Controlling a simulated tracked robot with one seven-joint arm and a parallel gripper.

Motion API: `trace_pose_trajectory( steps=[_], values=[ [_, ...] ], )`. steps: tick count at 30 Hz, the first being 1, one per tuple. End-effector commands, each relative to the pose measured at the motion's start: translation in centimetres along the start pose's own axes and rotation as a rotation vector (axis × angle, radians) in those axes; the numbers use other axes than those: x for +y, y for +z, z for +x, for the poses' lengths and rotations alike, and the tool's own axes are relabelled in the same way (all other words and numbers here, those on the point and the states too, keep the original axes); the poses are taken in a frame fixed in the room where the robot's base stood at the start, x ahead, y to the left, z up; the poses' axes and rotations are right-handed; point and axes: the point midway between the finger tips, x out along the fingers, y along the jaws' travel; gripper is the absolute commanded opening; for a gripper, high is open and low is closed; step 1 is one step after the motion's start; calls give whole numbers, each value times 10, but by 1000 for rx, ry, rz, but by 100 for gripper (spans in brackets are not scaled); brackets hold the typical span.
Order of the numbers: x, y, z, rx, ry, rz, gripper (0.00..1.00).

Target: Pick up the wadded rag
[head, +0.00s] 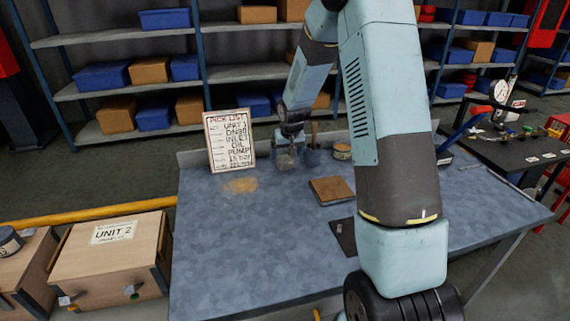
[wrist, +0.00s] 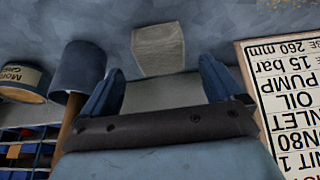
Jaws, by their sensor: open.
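The wadded rag (wrist: 158,48) looks like a blocky grey-beige lump on the blue-grey tabletop in the wrist view. It also shows in the head view (head: 286,161) near the back edge of the bench, partly under my gripper. My gripper (wrist: 158,88) is open, with its two blue fingers spread and nothing held between them. The rag lies just beyond the fingertips, roughly centred between them. In the head view my gripper (head: 291,140) points down above the rag; whether it touches cannot be told.
A pick list board (head: 229,140) stands left of the rag. A blue cup (wrist: 78,70) and a grease tin (wrist: 22,82) stand on the other side. A sandy patch (head: 240,185) and a brown block (head: 331,190) lie nearer. The bench's front left (head: 240,260) is clear.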

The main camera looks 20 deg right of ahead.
Motion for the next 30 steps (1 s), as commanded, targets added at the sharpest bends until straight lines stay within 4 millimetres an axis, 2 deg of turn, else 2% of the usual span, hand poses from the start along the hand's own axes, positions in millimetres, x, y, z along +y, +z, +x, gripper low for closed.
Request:
trace_pose_trajectory(
  steps=[3,9,19,30],
  values=[
    [-1,2,18,-3,0,1,94],
    [-1,2,37,0,0,0,94],
    [-1,2,42,1,0,1,94],
    [0,2,41,1,1,1,58]
  ],
)
